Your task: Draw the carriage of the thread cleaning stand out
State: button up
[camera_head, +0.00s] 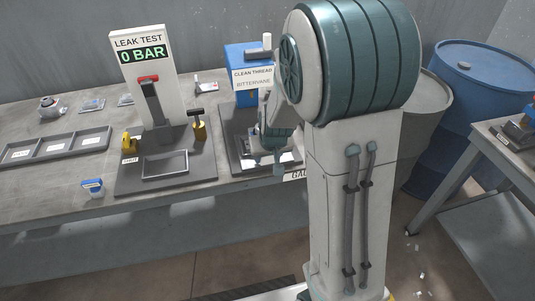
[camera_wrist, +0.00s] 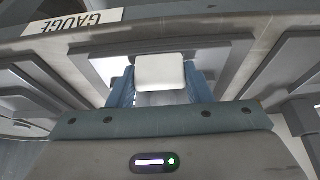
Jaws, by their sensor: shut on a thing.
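The thread cleaning stand (camera_head: 243,85) is a blue block with a white sign reading CLEAN THREAD, on a dark base plate (camera_head: 234,154) on the bench. A grey-white handle sticks out at its top. My gripper (camera_head: 277,160) is low in front of the stand, over the base plate, and my arm hides much of the stand's right side. In the wrist view my gripper (camera_wrist: 160,88) has its two blue fingers on either side of a pale block (camera_wrist: 160,72), shut on it. I cannot tell how far out the carriage is.
The leak test stand (camera_head: 145,75), showing 0 BAR, is close on the left with a yellow plug and a brass part. A compartment tray (camera_head: 58,147) and a small blue item (camera_head: 92,187) lie further left. Barrels (camera_head: 462,85) stand at right. A GAUGE label (camera_wrist: 75,22) marks the bench edge.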

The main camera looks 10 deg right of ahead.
jog(key=o, duration=1.4)
jog(key=shift+s, duration=0.25)
jog(key=p+v, duration=0.2)
jog(key=v, duration=1.1)
jog(key=shift+r, duration=0.35)
jog(key=shift+s, duration=0.1)
jog(key=s+r+g, duration=0.1)
jog(key=s, duration=0.6)
jog(key=s+r+p, duration=0.1)
jog(key=s+r, duration=0.1)
jog(key=s, duration=0.6)
jog(key=shift+s+r+g, duration=0.25)
jog(key=shift+g, duration=0.15)
